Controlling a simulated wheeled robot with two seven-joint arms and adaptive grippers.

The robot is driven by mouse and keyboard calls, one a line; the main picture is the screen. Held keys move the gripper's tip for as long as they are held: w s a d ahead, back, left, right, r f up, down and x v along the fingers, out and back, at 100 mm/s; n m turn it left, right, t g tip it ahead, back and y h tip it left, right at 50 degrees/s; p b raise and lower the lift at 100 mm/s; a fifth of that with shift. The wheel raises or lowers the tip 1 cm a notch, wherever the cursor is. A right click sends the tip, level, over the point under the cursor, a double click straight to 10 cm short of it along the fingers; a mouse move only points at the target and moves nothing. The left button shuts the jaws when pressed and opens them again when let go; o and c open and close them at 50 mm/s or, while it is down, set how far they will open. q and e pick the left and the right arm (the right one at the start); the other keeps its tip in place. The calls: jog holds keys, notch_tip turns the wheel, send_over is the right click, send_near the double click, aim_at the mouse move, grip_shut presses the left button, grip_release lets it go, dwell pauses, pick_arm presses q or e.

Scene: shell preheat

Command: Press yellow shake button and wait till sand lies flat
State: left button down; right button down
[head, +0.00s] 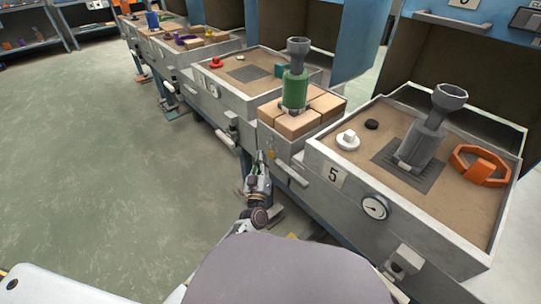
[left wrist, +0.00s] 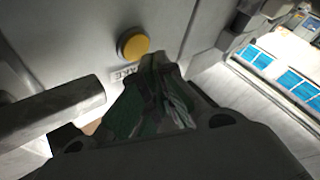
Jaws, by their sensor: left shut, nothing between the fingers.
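The yellow button (left wrist: 133,44) is on a grey panel in the left wrist view, above a label partly reading "AKE". My left gripper (left wrist: 160,62) is shut and empty, its fingertips just right of and below the button; I cannot tell whether they touch it. In the head view the left gripper (head: 263,160) is low at the bench front, below the wooden blocks. Brown sand (head: 395,120) fills the tray of station 5 and looks mostly level around a dark grate (head: 383,163) bearing a grey shell (head: 427,130). My right gripper is not in view.
A green shell (head: 294,88) stands on wooden blocks (head: 325,104) left of station 5. A grey bar (left wrist: 50,110) juts out beside my left gripper. An orange handwheel-like part (head: 480,165) lies on the sand. The floor (head: 90,150) at left is clear.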

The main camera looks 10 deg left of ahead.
pick_arm(q)
jog(key=shift+w+d, duration=0.55)
jog(key=shift+w, duration=0.15)
dwell(1.9)
jog(key=shift+s+a, duration=0.15)
jog(key=shift+s, duration=0.05)
jog(key=shift+s+a+p, duration=0.35)
jog(key=shift+s+p, duration=0.15)
jog(key=shift+p, duration=0.1)
jog(key=shift+a, duration=0.1)
dwell(0.4)
jog(key=s+a+p, duration=0.1)
jog(key=s, duration=0.1)
jog(key=s+a+p, duration=0.1)
jog(key=s+a, duration=0.1)
jog(key=shift+p, duration=0.3)
dwell(0.3)
dwell(0.8)
